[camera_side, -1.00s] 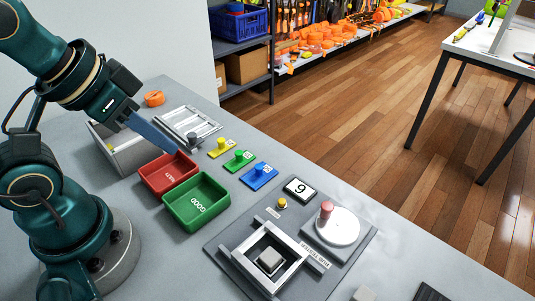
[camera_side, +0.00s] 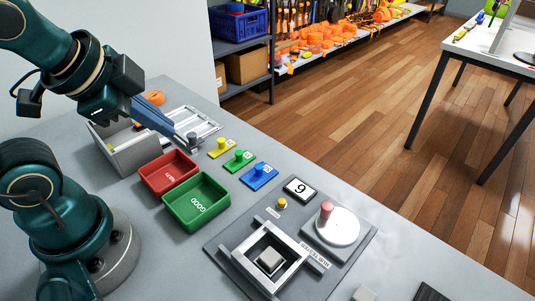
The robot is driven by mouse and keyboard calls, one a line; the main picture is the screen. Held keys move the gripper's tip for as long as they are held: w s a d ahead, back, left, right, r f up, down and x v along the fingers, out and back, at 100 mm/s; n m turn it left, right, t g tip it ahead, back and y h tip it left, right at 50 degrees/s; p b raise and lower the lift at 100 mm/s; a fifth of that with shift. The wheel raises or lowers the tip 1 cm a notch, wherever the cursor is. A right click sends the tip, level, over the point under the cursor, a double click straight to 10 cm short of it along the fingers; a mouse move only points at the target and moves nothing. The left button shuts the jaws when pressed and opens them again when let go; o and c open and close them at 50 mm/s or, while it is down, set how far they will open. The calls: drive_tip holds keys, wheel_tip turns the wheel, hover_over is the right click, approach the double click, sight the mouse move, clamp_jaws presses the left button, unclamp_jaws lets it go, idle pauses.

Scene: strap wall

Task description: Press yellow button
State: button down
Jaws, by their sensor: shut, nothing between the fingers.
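A small round yellow button (camera_side: 282,202) sits on the grey tester plate (camera_side: 232,227), near the card with a black 6 or 9. A yellow piece with an upright knob (camera_side: 221,147) stands on the table in a row with similar green and blue pieces. My gripper (camera_side: 185,143) is shut and empty. It is in the air by the slotted metal rack (camera_side: 208,128), above and behind the red tray, well to the left of the button. Its fingers cover part of the rack and grey box.
A red tray (camera_side: 151,187) and a green tray (camera_side: 171,213) stand between the arm and tester plate. Green (camera_side: 239,158) and blue (camera_side: 259,174) knobbed pieces lie nearby. A square metal frame (camera_side: 243,264) and a white disc with a red cylinder (camera_side: 326,212) are on the plate.

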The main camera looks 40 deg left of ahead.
drive_tip(key=w+a+m+y, duration=0.1)
drive_tip(key=w+m, duration=0.3)
drive_tip(key=m, duration=0.8)
drive_tip(key=m+t+h, duration=0.1)
drive_tip(key=m+t, duration=0.2)
drive_tip(key=m, duration=2.2)
hover_over(282, 202)
drive_tip(key=s, duration=0.1)
wheel_tip(282, 202, down, 5)
drive_tip(key=shift+a+r, duration=0.15)
drive_tip(key=shift+r, duration=0.05)
drive_tip(key=shift+f, duration=4.4)
drive_tip(key=shift+f, duration=0.1)
drive_tip(key=shift+f, duration=0.35)
